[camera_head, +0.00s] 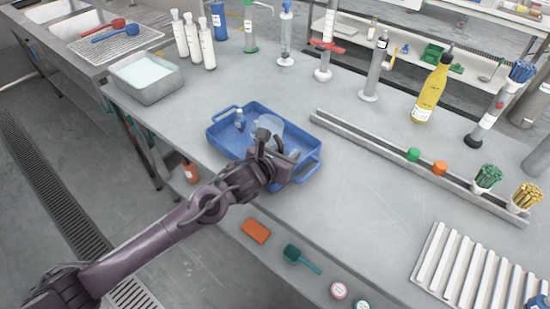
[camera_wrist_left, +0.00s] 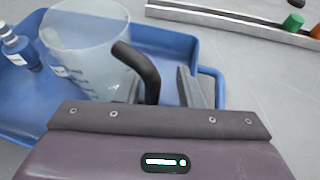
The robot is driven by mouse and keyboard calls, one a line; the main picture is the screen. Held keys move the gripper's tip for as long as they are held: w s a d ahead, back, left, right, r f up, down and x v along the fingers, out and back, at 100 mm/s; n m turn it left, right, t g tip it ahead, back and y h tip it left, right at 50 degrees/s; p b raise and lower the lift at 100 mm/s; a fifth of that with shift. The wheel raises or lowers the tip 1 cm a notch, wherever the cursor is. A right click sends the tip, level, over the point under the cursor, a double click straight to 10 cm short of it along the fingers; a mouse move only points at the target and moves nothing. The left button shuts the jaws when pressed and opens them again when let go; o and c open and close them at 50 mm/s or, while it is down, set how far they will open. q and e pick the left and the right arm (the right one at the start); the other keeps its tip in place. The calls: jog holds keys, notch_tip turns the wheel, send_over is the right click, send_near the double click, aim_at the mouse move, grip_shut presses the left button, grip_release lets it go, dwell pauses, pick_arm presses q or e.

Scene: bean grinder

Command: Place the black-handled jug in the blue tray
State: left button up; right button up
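The clear jug (camera_head: 269,130) with the black handle stands about upright inside the blue tray (camera_head: 222,142). Whether its base rests fully on the tray floor is hidden by my gripper. In the left wrist view the jug (camera_wrist_left: 85,45) is at upper left, and its black handle (camera_wrist_left: 147,72) curves down between my fingers. My left gripper (camera_head: 275,160) is over the tray's near right part, at the handle. In the wrist view its fingers (camera_wrist_left: 162,90) are apart, with a gap between the handle and the right finger. My right gripper is not in view.
A long grey rack (camera_head: 375,150) lies to the right. An orange block (camera_head: 256,231) and a green scoop (camera_head: 300,258) lie near the front edge. The bench between tray and rack is clear.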

pick_arm(q)
jog(key=b+v, duration=0.1)
jog(key=v, duration=1)
jog(key=shift+s+a, duration=0.2)
jog(key=shift+s, duration=0.05)
jog(key=shift+r, duration=0.15)
